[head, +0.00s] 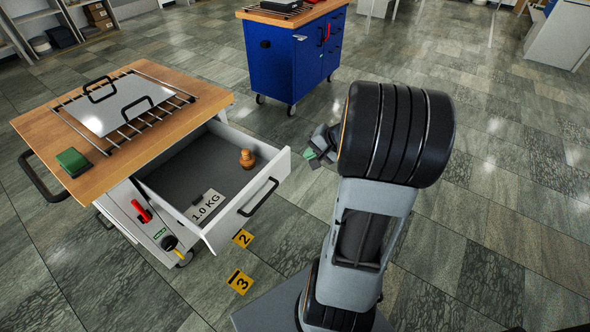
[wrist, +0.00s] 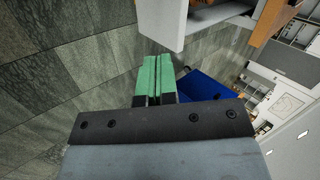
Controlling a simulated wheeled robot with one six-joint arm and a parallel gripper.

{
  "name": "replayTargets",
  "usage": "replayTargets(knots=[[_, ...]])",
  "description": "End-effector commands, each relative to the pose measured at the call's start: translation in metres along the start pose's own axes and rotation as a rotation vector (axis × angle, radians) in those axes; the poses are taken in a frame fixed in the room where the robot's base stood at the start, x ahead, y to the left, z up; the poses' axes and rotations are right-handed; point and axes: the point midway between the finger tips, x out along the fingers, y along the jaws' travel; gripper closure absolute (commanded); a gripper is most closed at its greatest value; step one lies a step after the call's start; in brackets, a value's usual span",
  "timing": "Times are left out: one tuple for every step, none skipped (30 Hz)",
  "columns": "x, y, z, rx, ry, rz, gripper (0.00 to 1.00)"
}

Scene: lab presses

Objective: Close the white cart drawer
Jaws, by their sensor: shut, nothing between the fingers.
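The white cart (head: 143,236) with a wooden top stands at the left in the head view. Its drawer (head: 244,208) is pulled well out, with a black bar handle (head: 259,197) on the white front. A brown wooden knob-like object (head: 247,159) and a block marked 1.0 KG (head: 207,206) lie inside. My gripper (head: 311,155) is right of the drawer front's far end, seemingly apart from it. In the wrist view its green fingertips (wrist: 152,62) are shut together and empty. The end of the white drawer front (wrist: 165,22) shows just beyond them.
A blue cart (head: 285,62) stands at the back, and also shows in the wrist view (wrist: 205,86). The cart's wooden top (head: 45,124) carries a rack with a metal plate (head: 115,104) and a green block (head: 72,161). Yellow floor markers (head: 240,281) lie below the drawer. The floor at the right is clear.

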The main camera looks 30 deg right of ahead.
Motion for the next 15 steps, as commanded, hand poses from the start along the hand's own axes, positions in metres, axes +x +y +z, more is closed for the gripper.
replayTargets(knots=[[0.01, 0.025, -0.015, 0.06, 0.032, -0.03, 1.0], [0.01, 0.032, -0.023, 0.084, 0.05, -0.046, 1.0], [0.011, 0.041, -0.031, 0.112, 0.069, -0.064, 1.0], [0.012, 0.045, -0.035, 0.127, 0.081, -0.075, 1.0], [0.013, 0.05, -0.04, 0.142, 0.092, -0.085, 1.0], [0.015, 0.053, -0.044, 0.154, 0.102, -0.093, 1.0], [0.018, 0.055, -0.046, 0.161, 0.107, -0.098, 1.0], [0.021, 0.056, -0.048, 0.165, 0.111, -0.101, 1.0], [0.025, 0.056, -0.049, 0.168, 0.113, -0.105, 1.0], [0.029, 0.056, -0.05, 0.17, 0.113, -0.106, 1.0], [0.034, 0.056, -0.05, 0.17, 0.113, -0.105, 1.0], [0.041, 0.054, -0.051, 0.169, 0.112, -0.105, 1.0], [0.047, 0.054, -0.051, 0.169, 0.112, -0.105, 1.0], [0.053, 0.053, -0.052, 0.168, 0.11, -0.105, 1.0], [0.06, 0.052, -0.053, 0.167, 0.111, -0.104, 1.0]])
